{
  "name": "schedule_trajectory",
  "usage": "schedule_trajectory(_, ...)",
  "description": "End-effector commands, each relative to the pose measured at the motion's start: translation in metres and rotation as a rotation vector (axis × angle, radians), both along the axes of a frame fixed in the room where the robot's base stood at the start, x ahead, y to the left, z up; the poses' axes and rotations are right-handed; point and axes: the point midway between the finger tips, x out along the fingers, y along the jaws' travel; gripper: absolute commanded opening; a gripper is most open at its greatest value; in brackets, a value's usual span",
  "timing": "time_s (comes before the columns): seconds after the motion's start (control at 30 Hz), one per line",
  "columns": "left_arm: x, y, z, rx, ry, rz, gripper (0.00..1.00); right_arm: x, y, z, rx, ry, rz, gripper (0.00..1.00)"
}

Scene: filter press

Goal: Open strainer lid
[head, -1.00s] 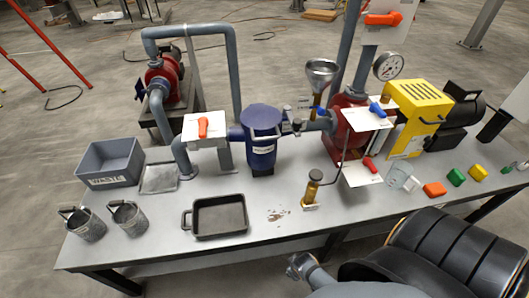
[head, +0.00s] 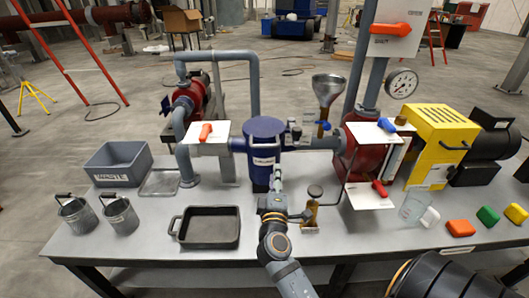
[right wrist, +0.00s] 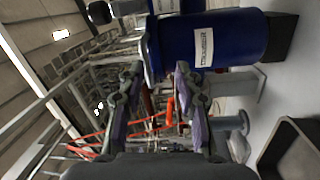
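The blue strainer (head: 263,167) stands upright behind the middle of the table, with its blue lid (head: 264,127) on top, seated flat. My right gripper (head: 277,182) is in front of the strainer's lower body, below the lid. In the right wrist view the strainer (right wrist: 228,38) lies sideways in the picture, its lid end (right wrist: 152,50) to the left. There the two fingers of my right gripper (right wrist: 158,92) are spread with nothing between them. Whether a finger touches the strainer is unclear. My left gripper is not in view.
A black tray (head: 210,241) lies front left, with two grey baskets (head: 77,216) and a waste bin (head: 118,182) farther left. A brass-topped post (head: 312,207) stands close right of my gripper. A red pump (head: 361,162) and yellow housing (head: 437,145) stand to the right.

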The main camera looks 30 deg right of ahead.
Motion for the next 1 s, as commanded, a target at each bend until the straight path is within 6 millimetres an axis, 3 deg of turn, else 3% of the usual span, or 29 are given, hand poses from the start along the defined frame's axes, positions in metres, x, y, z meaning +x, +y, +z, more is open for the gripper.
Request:
schedule_trajectory(0.13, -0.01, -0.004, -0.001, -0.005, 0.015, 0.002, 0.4, 0.015, 0.019, 0.019, -0.18, 0.004, 0.051, 0.34)
schedule_trajectory(0.33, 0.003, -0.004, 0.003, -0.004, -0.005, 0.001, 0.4, 0.02, 0.02, 0.023, -0.211, 0.007, 0.061, 0.34)
schedule_trajectory(0.8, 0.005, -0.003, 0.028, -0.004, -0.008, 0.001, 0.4, 0.092, -0.025, 0.039, -0.208, 0.008, 0.058, 0.34)
schedule_trajectory(1.0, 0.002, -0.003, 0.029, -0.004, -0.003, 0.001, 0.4, 0.104, -0.033, 0.04, -0.205, 0.007, 0.059, 0.34)
